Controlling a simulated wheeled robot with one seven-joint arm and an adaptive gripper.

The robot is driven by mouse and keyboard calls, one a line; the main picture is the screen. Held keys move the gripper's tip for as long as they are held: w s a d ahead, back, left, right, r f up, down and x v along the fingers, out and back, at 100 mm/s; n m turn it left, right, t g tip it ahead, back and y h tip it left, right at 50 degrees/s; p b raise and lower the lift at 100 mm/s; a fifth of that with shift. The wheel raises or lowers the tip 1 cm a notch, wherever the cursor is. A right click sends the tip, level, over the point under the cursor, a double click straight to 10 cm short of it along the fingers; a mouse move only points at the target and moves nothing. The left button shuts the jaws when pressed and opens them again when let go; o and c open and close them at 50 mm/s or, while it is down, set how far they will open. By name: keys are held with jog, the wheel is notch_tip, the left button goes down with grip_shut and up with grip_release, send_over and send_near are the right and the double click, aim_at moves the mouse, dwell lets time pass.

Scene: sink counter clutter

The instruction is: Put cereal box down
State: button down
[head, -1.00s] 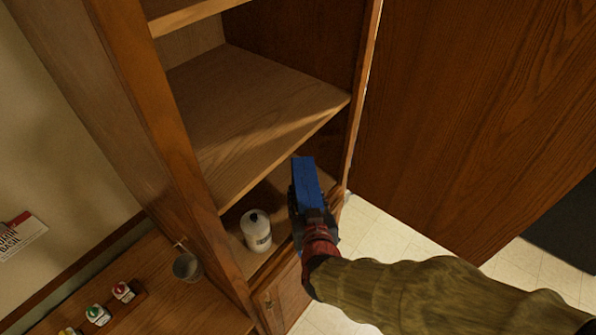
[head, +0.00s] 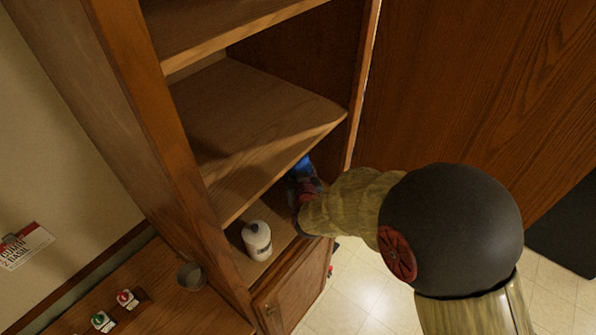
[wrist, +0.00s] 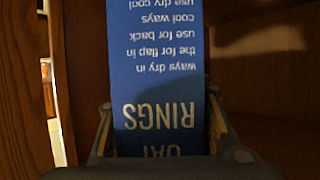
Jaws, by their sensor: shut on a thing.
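The blue cereal box (head: 303,164) is inside the lower compartment of the wooden cabinet, partly hidden by the shelf above and by my arm. In the wrist view the box (wrist: 156,60) fills the middle, with upside-down white and gold print on its side. My gripper (head: 303,188) is shut on the box, with a finger on each side of it in the wrist view (wrist: 160,125). I cannot tell whether the box touches the compartment floor.
A white bottle (head: 257,240) stands on the lower shelf, left of my gripper. The middle shelf (head: 250,115) above is empty. A metal cup (head: 190,274) and small jars (head: 127,298) are on the counter at left. A large wooden panel (head: 460,90) is at right.

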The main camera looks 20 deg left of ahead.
notch_tip(320, 180, down, 2)
jog(key=shift+f+p, duration=0.1)
jog(key=shift+p, duration=0.2)
jog(key=shift+f, duration=0.1)
jog(key=c, duration=1)
grip_release()
jog(key=b+v, duration=0.2)
jog(key=v, duration=1)
